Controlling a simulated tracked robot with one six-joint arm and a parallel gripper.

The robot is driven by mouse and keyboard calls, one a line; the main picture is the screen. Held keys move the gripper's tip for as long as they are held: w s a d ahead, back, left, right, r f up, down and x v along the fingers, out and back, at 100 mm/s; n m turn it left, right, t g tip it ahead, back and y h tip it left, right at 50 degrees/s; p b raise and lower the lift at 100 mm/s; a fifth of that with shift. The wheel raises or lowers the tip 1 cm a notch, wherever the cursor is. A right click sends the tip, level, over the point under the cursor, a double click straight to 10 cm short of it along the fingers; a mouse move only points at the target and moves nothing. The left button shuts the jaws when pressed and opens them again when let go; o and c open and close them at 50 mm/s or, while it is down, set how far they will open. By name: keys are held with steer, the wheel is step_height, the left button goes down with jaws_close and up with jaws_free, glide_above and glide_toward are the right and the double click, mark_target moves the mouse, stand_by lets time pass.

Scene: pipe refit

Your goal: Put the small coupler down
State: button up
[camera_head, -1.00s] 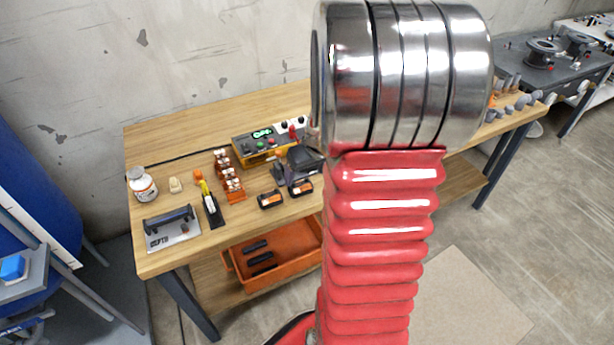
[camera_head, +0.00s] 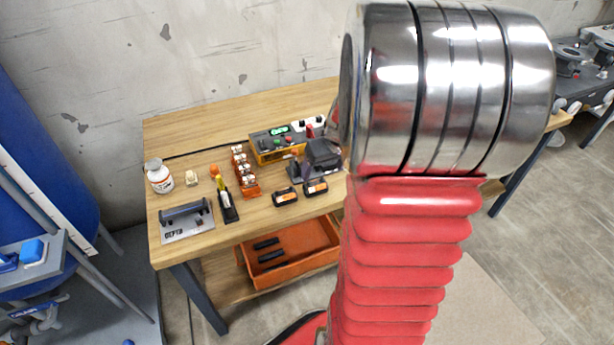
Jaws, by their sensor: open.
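My gripper is not in view; the large chrome joint and red ribbed sleeve of my own arm fill the middle and right and hide part of the bench. I cannot pick out the small coupler for certain. The wooden workbench (camera_head: 200,130) holds an orange rack (camera_head: 247,186) with several pale and copper-coloured small parts. A small orange piece (camera_head: 214,171) and a small beige piece (camera_head: 192,179) lie to its left.
A white bottle (camera_head: 159,177), a grey plate with a bar (camera_head: 187,221), a yellow control box (camera_head: 280,141), a dark tool (camera_head: 320,155) and two black-orange blocks (camera_head: 285,196) stand on the bench. An orange bin (camera_head: 292,262) sits below. Bare wood lies at the back left.

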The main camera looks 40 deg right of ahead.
steer(key=a+r+n, duration=0.1)
steer(key=a+r, duration=0.4)
steer(key=a, duration=0.3)
steer(key=a+r+n, duration=0.1)
steer(key=a+r, duration=0.3)
steer(key=a, duration=0.4)
steer(key=s+a+r, duration=0.2)
steer(key=s+a, duration=0.4)
steer(key=s+a+r+n+t+y, duration=0.1)
steer(key=s+a+r, duration=0.2)
steer(key=s+a, duration=0.2)
steer(key=shift+s+a+r, duration=0.35)
steer(key=shift+s+a, duration=0.05)
steer(key=shift+a, duration=0.8)
